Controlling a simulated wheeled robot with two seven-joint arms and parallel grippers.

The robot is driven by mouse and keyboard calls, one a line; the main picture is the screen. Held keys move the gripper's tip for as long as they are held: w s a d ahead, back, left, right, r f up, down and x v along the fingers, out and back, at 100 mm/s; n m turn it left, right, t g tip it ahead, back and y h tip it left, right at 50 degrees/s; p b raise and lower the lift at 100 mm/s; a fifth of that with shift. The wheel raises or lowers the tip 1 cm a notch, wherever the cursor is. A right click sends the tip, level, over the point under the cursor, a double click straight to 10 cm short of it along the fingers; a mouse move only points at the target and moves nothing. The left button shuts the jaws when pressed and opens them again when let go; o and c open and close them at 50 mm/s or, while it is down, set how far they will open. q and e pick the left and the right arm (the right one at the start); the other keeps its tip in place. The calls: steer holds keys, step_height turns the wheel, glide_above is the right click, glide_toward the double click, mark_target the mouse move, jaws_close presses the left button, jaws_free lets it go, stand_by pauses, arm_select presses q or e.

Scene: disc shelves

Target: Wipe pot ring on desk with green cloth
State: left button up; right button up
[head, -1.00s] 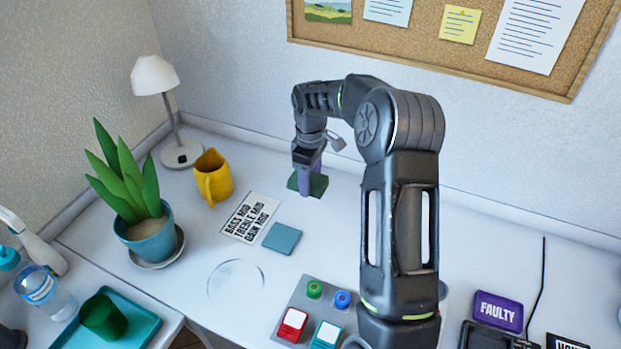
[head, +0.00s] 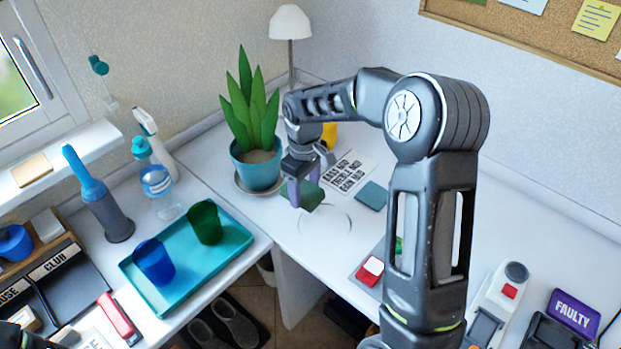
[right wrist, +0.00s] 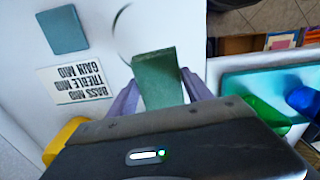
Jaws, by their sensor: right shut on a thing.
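The pot ring (head: 346,232) is a faint round outline on the white desk, near its front edge and in front of the plant pot. Part of it shows at the top of the right wrist view (right wrist: 118,38). My right gripper (head: 298,192) is shut on the green cloth (head: 313,197). In the right wrist view the cloth (right wrist: 159,78) sticks out between the purple fingers, beside the ring's edge. I cannot tell whether the cloth touches the desk. My left gripper is not clearly in view; only a dark piece of my body shows at the lower left corner.
A lettered card (head: 347,172) and a blue-grey square (head: 372,195) lie to the right. A teal tray (head: 176,295) holds a green cup (head: 205,222) and a blue cup (head: 154,262). The yellow mug (head: 329,135) is partly hidden.

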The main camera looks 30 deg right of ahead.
steer(key=shift+a+f+m, duration=0.1)
steer(key=shift+a+m, duration=0.2)
steer(key=shift+a, duration=0.05)
steer(key=shift+d+f, duration=0.1)
steer(key=shift+d, duration=0.15)
steer(key=shift+a, duration=0.1)
